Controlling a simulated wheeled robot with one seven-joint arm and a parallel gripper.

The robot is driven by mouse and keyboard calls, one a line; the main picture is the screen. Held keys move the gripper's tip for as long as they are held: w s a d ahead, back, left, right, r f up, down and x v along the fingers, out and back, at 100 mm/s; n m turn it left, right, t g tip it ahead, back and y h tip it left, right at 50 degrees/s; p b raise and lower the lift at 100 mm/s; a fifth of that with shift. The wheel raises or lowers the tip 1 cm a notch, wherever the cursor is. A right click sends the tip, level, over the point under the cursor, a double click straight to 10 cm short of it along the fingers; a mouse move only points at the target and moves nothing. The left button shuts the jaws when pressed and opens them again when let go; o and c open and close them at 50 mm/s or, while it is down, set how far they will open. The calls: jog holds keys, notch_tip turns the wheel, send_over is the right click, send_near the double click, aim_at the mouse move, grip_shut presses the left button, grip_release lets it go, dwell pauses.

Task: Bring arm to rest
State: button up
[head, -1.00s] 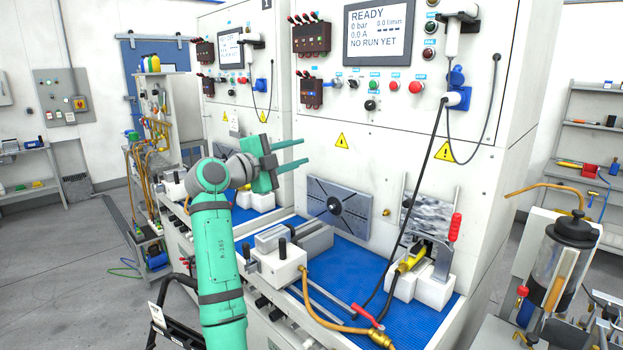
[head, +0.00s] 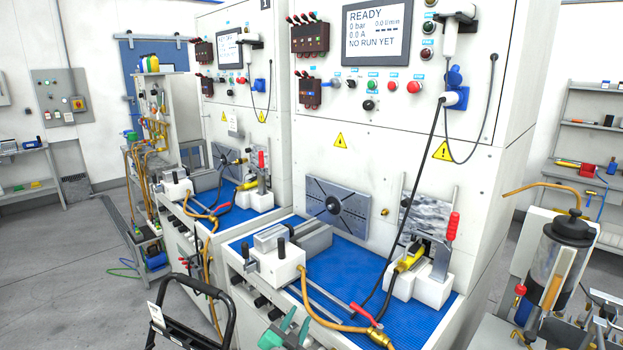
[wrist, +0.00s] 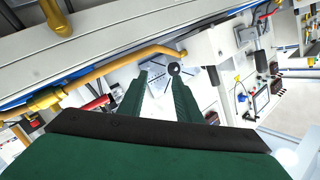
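My gripper (head: 299,318) shows at the bottom edge of the head view, low in front of the blue-matted test bench (head: 335,265). Only its green fingers and part of its body are in that view; the rest of my arm is out of frame. In the wrist view my gripper (wrist: 160,78) has its two green fingers apart with nothing between them. The bench's slotted grey plate (wrist: 158,72) is seen beyond the fingertips.
A yellow hose with a red-handled valve (head: 366,314) lies along the bench front, close to my gripper. A black cart frame (head: 195,315) stands left of it. A clear cylinder unit (head: 560,265) stands at right. Open floor (head: 70,260) lies at left.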

jog(key=s+d+f+n+y, duration=0.1)
jog(key=s+f+n, duration=0.1)
jog(key=s+f, duration=0.6)
jog(key=s+f+n+y, duration=0.2)
jog(key=s+f, duration=0.1)
jog(key=s, duration=0.9)
jog(key=s+d+f+n+y, duration=0.1)
jog(key=s+f+n, duration=0.1)
jog(key=s+f, duration=0.6)
jog(key=s+r+n, duration=0.1)
jog(key=s+r, duration=0.3)
jog(key=s, duration=0.6)
jog(key=s+d+r+n, duration=0.1)
jog(key=s+r, duration=0.4)
jog(key=s, duration=0.5)
jog(key=s+r+n, duration=0.1)
jog(key=s+r, duration=0.3)
jog(key=s, duration=0.6)
jog(key=shift+d+r, duration=0.2)
jog(key=shift+d, duration=0.2)
jog(key=shift+a, duration=0.1)
